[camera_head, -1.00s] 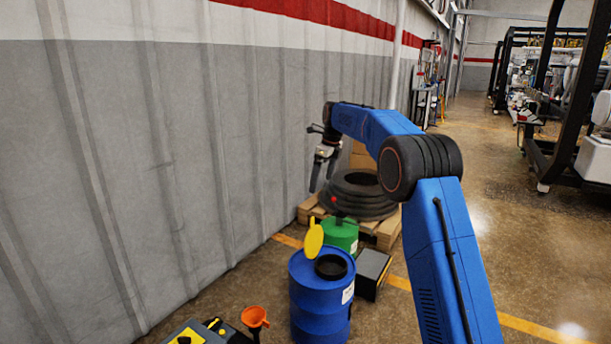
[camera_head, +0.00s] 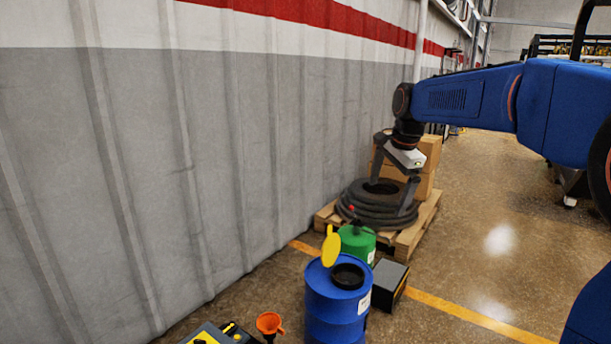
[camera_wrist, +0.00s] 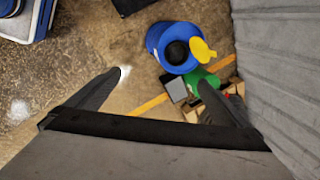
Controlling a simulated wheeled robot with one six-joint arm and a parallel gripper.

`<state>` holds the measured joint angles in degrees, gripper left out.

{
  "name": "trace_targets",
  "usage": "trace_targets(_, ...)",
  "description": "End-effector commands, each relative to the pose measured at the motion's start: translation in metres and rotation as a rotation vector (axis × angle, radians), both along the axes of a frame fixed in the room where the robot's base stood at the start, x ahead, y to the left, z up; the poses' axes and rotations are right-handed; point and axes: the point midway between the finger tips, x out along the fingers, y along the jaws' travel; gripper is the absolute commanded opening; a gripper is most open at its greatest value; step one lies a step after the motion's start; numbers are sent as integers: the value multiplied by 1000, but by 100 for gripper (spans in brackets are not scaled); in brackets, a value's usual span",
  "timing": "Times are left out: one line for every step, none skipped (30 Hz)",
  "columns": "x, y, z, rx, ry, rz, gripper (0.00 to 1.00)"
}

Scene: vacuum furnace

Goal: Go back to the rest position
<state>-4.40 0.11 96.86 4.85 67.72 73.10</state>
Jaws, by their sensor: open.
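My gripper (camera_head: 391,190) is open and empty, its two dark fingers spread and pointing down. My blue arm reaches in from the right in the head view. No rest position is marked in these views.
A blue drum (camera_head: 337,308) with a raised yellow lid stands at lower middle, beside a green container (camera_head: 357,241) and a dark box (camera_head: 387,283). A corrugated wall (camera_head: 150,180) runs along the left. Floor at right is open.

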Motion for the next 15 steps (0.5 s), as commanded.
trace_targets(-19,-4,1,-15,-12,42,100)
trace_targets(-29,-7,1,-25,-18,70,100)
trace_targets(-41,-10,0,-38,-27,105,100)
trace_targets(-51,-12,0,-49,-34,132,100)
trace_targets(-61,-14,-1,-59,-40,159,100)
trace_targets(-74,-17,-3,-73,-48,195,100)
trace_targets(-84,-19,-4,-84,-53,223,100)
trace_targets(-93,-21,-6,-95,-59,251,100)
trace_targets(-106,-24,-8,-109,-68,287,100)
trace_targets(-116,-26,-10,-121,-74,314,100)
trace_targets(-126,-27,-12,-131,-78,342,100)
trace_targets(-139,-30,-15,-146,-86,379,100)
trace_targets(-148,-31,-18,-157,-92,406,100)
trace_targets(-158,-33,-21,-168,-96,433,100)
trace_targets(-170,-35,-25,-184,-104,470,100)
